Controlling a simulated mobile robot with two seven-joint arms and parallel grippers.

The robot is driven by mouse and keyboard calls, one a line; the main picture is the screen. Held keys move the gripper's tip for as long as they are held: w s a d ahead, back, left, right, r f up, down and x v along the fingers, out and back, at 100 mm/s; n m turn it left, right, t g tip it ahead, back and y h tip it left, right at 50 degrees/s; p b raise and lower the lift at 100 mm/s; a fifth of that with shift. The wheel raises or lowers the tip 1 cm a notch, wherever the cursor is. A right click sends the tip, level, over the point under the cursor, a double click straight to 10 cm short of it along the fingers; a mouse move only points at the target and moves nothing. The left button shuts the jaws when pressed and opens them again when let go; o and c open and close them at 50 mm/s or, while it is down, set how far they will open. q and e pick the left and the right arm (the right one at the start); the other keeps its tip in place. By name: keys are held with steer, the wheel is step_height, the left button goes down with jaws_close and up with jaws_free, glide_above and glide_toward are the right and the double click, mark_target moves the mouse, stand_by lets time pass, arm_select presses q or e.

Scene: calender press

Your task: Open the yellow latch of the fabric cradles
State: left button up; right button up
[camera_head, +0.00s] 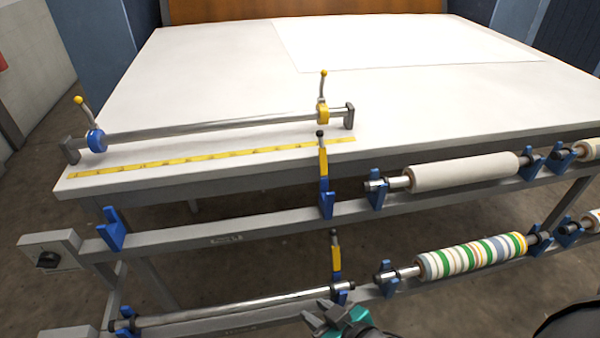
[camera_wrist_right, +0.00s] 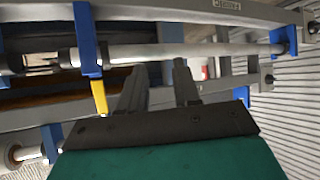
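Two yellow latches stand upright on the rack's blue cradles in the head view: an upper latch (camera_head: 322,162) with a black knob and a lower latch (camera_head: 336,258). The upper cradle (camera_head: 326,205) is empty. A bare steel bar (camera_head: 235,305) lies along the lower rail. My right gripper (camera_head: 322,314) is low at the frame's bottom, just below the lower latch and apart from it. In the right wrist view, its fingers (camera_wrist_right: 158,78) are spread and empty. A yellow latch (camera_wrist_right: 99,97) on a blue cradle (camera_wrist_right: 88,40) shows left of them. My left gripper is out of view.
A white table (camera_head: 200,80) stands behind the rack, with a clamped bar (camera_head: 210,123) and a yellow measuring strip (camera_head: 220,156). A white roll (camera_head: 465,171) and a striped roll (camera_head: 470,257) sit on the rack to the right. A control box (camera_head: 48,252) is at left.

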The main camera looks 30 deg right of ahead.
steer(key=shift+o, duration=0.7)
steer(key=w+d+r+n, duration=0.1)
steer(key=w+t+b, duration=0.1)
steer(key=w, duration=0.1)
steer(key=w+d+r+n+t, duration=0.1)
steer(key=shift+w+d+r+n+y+b, duration=0.15)
steer(key=shift+d+r+n+y+b, duration=0.15)
step_height(320, 180, up, 15)
steer(key=n+g+y+b, duration=0.6)
steer(key=n+y+b, duration=0.35)
steer(key=n, duration=1.75)
glide_above(335, 249)
steer(key=a, duration=0.3)
steer(key=s+d+n+g+h+b, duration=0.3)
steer(key=d+n+h, duration=0.3)
steer(key=d, duration=0.4)
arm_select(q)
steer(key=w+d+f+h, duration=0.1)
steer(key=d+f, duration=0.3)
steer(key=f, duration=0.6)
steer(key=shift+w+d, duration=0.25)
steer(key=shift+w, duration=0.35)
arm_select(e)
steer(key=w+a+f, duration=0.2)
steer(key=f, duration=0.3)
steer(key=w+a+f+m+h, duration=0.1)
steer(key=w+a+f, duration=0.1)
steer(key=f, duration=0.4)
steer(key=shift+a, duration=0.8)
steer(key=shift+w, duration=0.1)
